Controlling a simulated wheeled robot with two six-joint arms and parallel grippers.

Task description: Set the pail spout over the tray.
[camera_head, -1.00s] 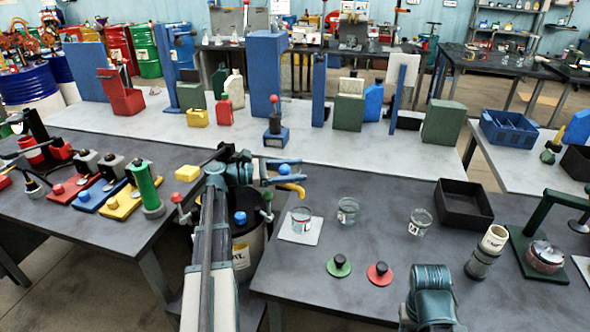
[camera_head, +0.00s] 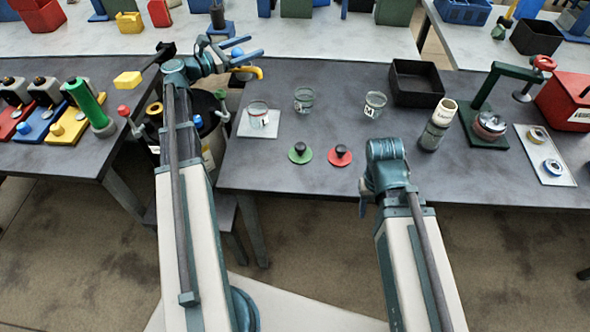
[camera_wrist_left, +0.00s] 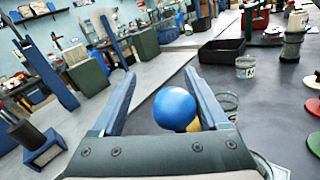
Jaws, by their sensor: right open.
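The dark-topped pail (camera_head: 208,146) stands in the gap between the two dark tables, partly hidden by my left arm. Its yellow curved spout (camera_head: 252,72) reaches right, towards a flat white tray (camera_head: 243,126) bearing a glass jar (camera_head: 258,114). A second, black open tray (camera_head: 443,97) sits further back right. My left gripper (camera_head: 240,48) is open beside the spout. In the left wrist view a blue ball knob (camera_wrist_left: 174,108) lies between its parted fingers, nearer the right one, with some yellow behind it. My right gripper (camera_head: 364,204) hangs open before the right table's front edge.
Two more glass jars (camera_head: 303,98) (camera_head: 375,103) stand behind green (camera_head: 300,154) and red (camera_head: 340,156) discs. A grey cylinder (camera_head: 432,136) and a green stand (camera_head: 488,130) are at the right. Coloured bases with a green cylinder (camera_head: 88,104) fill the left table.

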